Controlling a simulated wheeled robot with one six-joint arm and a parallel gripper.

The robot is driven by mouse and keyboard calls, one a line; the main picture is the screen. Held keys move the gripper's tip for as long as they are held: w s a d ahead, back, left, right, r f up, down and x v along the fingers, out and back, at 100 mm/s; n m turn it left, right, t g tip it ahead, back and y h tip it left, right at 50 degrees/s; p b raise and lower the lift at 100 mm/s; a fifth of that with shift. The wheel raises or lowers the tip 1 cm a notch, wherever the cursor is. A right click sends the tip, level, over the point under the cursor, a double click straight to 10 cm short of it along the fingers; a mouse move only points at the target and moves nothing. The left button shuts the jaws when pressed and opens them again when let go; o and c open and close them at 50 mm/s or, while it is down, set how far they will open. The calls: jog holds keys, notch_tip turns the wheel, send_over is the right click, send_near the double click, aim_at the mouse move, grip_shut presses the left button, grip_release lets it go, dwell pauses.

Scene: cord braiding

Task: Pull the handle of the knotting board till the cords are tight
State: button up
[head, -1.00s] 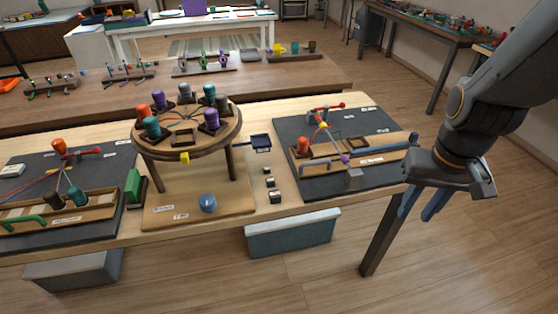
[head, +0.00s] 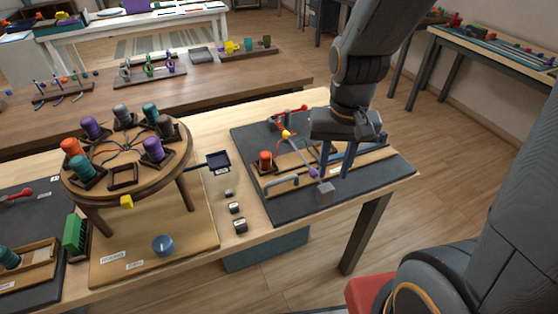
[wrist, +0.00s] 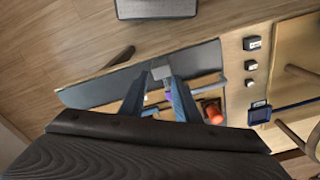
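The knotting board (head: 385,185) is a dark panel at the right of the near table. On it are a wooden rack, an orange spool (head: 265,161), a yellow bead (head: 286,134), a purple bead (head: 314,172) and a grey block (head: 324,193). Thin cords run between the beads. A grey bar handle (head: 281,184) lies along the rack's front left. My gripper (head: 334,176) is over the board's right part, fingers down and apart, with nothing seen between them. In the wrist view, the gripper (wrist: 157,80) has its tips near the grey block (wrist: 162,72). Contact cannot be told.
A round braiding stand (head: 123,175) with several spools stands left of the board. A dark blue tray (head: 217,161) and small black-and-white blocks (head: 239,225) lie between. A red lever (head: 296,110) is at the board's back. Floor is clear to the right.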

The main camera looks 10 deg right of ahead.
jog(key=w+a+m+g+p, duration=0.35)
jog(key=w+a+m, duration=0.45)
jog(key=a+m, duration=0.45)
jog(key=shift+t+h, duration=0.3)
jog(key=shift+t, duration=0.15)
jog(key=shift+s+d+f+p, duration=0.25)
jog(key=shift+f+p, duration=0.2)
jog(key=shift+f, duration=0.7)
jog(key=shift+s+d+f+p, duration=0.25)
jog(key=shift+f+p, duration=0.2)
jog(key=shift+f, duration=0.7)
jog(key=shift+s+d+f+p, duration=0.2)
jog(key=shift+f+p, duration=0.25)
jog(key=shift+f, duration=0.7)
grip_shut()
